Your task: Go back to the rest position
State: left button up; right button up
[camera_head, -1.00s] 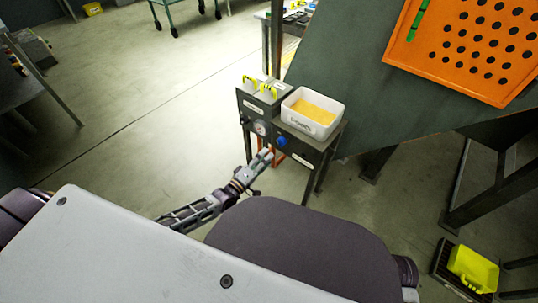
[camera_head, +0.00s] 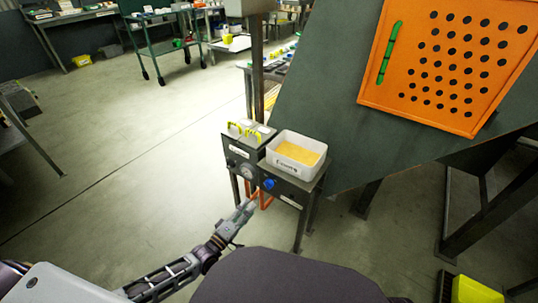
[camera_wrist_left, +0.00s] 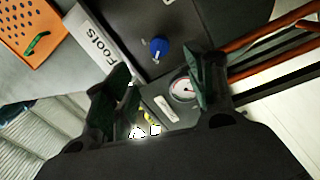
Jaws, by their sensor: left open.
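My left gripper (camera_head: 246,207) is in front of the dark control box (camera_head: 240,160) and below its gauge and blue knob (camera_head: 268,184). In the left wrist view its two fingers (camera_wrist_left: 165,90) are apart with nothing held between them. The blue knob (camera_wrist_left: 159,48) and the round gauge (camera_wrist_left: 184,89) show beyond the fingers. A white tray (camera_head: 282,160) with yellow contents stands on top of the box, beside yellow-handled items (camera_head: 247,131). My right gripper is not in view.
A large dark slanted panel (camera_head: 340,120) with an orange perforated plate (camera_head: 440,60) and a green strip fills the right. A yellow bin (camera_head: 475,291) lies at the lower right. Tables and a green cart (camera_head: 165,45) stand at the back.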

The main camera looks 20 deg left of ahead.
pick_arm(q)
jog(key=shift+m, duration=0.3)
